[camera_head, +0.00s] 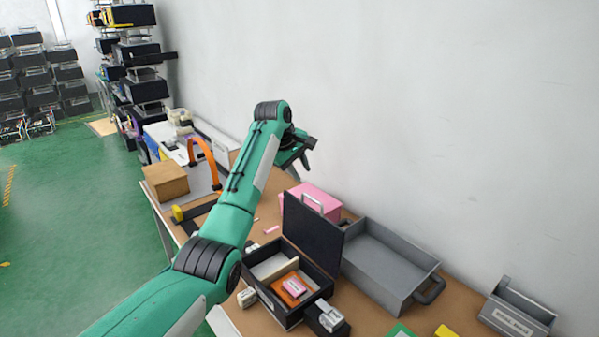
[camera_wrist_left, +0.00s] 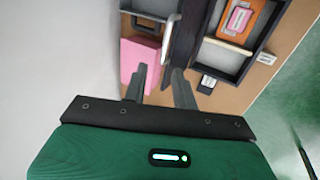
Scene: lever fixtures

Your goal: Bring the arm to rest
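My left arm (camera_head: 245,185), green with black joints, reaches across the table from the lower left. My left gripper (camera_head: 305,157) is raised above the back of the table, close to the white wall. In the left wrist view its two dark fingers (camera_wrist_left: 159,72) stand apart with nothing between them. A pink box (camera_wrist_left: 140,60) lies beyond the fingers. It also shows in the head view (camera_head: 325,202), below and right of the gripper, partly hidden by a black case lid (camera_head: 313,238). My right gripper is out of view.
The open black case (camera_head: 260,287) holds an orange item (camera_head: 288,290). A grey tray (camera_head: 390,262) stands beside it, and a grey bin (camera_head: 518,312) is at the right. A brown box (camera_head: 166,181) and orange arch (camera_head: 207,150) are left of my arm. The wall (camera_head: 420,110) closes the back.

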